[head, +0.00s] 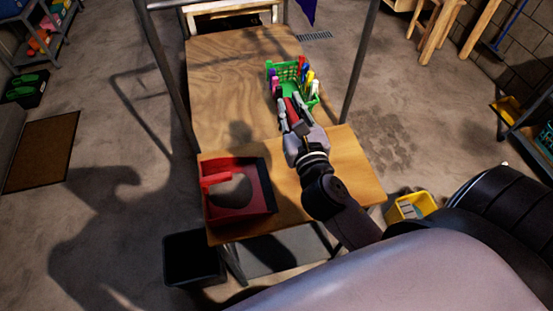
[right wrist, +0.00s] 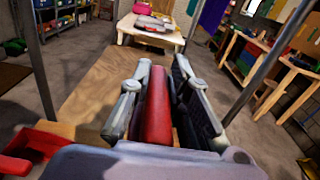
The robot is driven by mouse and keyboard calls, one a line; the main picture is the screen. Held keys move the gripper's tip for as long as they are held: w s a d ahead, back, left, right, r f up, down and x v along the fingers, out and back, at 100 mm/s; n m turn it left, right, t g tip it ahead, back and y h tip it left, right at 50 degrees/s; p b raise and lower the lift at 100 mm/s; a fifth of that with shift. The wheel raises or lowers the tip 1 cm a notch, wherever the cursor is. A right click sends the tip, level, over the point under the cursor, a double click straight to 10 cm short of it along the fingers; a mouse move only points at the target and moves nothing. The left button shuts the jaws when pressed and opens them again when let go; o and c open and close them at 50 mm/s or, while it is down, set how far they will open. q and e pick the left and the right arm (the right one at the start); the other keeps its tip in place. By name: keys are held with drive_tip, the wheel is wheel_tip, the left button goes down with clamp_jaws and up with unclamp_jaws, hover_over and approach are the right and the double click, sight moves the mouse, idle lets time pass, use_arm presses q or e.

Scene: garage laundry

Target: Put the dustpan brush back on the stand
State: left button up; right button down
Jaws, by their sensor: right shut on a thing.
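My right gripper (head: 292,116) is shut on a red bar-shaped thing (right wrist: 157,105), which looks like the handle of the dustpan brush. It also shows red between the fingers in the head view (head: 292,110). Bristles cannot be told apart from the dark finger parts. The gripper is over the right side of the wooden table, just in front of a green basket. A red dustpan-like piece (head: 262,180) with a dark inside sits at the table's near left. It shows partly in the right wrist view (right wrist: 40,142). I cannot tell whether it is the stand. My left gripper is not in view.
The wooden table (head: 225,75) is mostly bare at its left and middle. The green basket (head: 285,72) holds several colourful items. Metal posts (head: 359,65) rise at the table's sides. A black bin (head: 192,258) and a yellow container (head: 410,208) stand on the floor.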

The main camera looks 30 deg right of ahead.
drive_tip(key=shift+f+b, duration=4.45)
drive_tip(key=shift+f, duration=4.45)
drive_tip(key=shift+s+f, duration=0.1)
drive_tip(key=shift+f, duration=0.15)
drive_tip(key=c, duration=1.5)
unclamp_jaws()
